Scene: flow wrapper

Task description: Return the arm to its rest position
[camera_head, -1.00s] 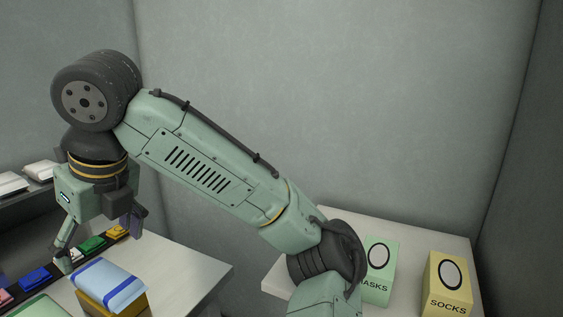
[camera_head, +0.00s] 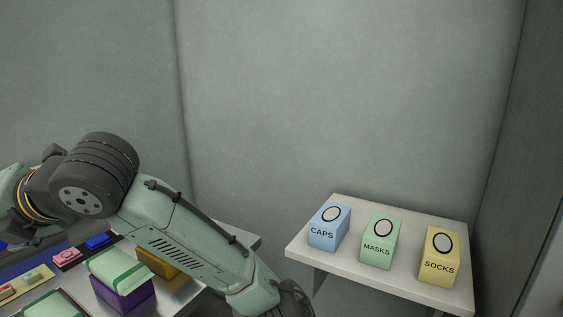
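My arm (camera_head: 190,232) rises from the lower middle to a dark elbow joint (camera_head: 95,175) at the left. From there a dark wrist part with a yellow ring (camera_head: 30,200) points out past the left edge of the head view. Only a green piece of the arm's end (camera_head: 8,190) shows at that edge. The fingers of my gripper are out of the picture, so whether they hold anything is hidden.
A white table (camera_head: 390,275) at the right bears a blue CAPS box (camera_head: 329,228), a green MASKS box (camera_head: 381,243) and a yellow SOCKS box (camera_head: 439,257). Below the arm are a purple box with a green top (camera_head: 122,292), a brown-yellow box (camera_head: 160,262) and small coloured packs (camera_head: 66,257).

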